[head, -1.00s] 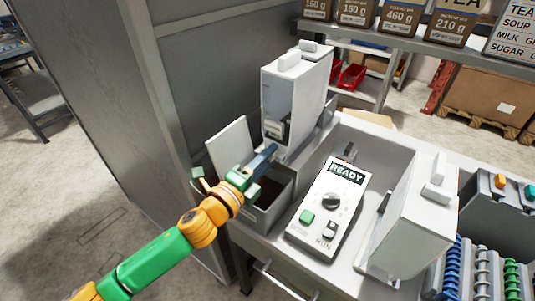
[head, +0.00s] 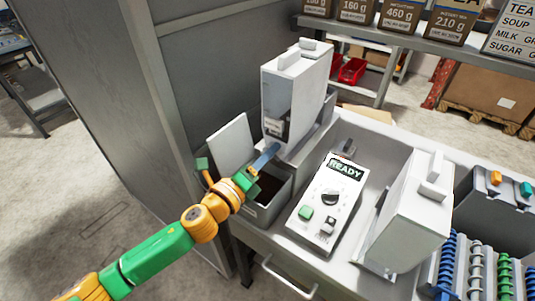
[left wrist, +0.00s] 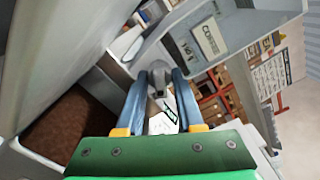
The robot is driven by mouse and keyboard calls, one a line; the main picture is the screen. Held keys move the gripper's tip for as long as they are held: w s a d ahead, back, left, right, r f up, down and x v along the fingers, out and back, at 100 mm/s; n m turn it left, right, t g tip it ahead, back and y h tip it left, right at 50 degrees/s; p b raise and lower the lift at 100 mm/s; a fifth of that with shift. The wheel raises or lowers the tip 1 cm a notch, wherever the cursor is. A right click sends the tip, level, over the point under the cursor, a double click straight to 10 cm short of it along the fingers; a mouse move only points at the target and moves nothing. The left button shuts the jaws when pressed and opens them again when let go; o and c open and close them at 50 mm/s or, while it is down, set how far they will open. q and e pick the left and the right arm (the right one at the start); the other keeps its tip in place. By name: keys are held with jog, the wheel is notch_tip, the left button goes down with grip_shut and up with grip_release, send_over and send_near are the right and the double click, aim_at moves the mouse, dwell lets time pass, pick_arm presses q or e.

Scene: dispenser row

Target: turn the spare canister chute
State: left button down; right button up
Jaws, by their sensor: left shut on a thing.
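A tall white canister (head: 290,95) with a small front label stands at the back left of the counter. My left gripper (head: 267,156) is at its lower front, with the blue fingers pointing at its base. In the left wrist view the two fingers (left wrist: 162,88) are shut on a small grey chute (left wrist: 157,82) below the labelled canister front (left wrist: 205,42). The fingers largely hide the chute in the head view, so its exact angle is unclear. My right gripper is not in view.
A grey bin (head: 272,213) with brown contents and a raised lid (head: 232,146) sits under my left gripper. A control box (head: 327,203) reading READY stands to the right. Another white canister (head: 408,213) and coloured spirals (head: 475,270) are farther right.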

pick_arm(q)
jog(key=shift+f, duration=0.1)
jog(key=c, duration=0.9)
grip_release()
jog(key=b+v, duration=0.1)
jog(key=v, duration=0.6)
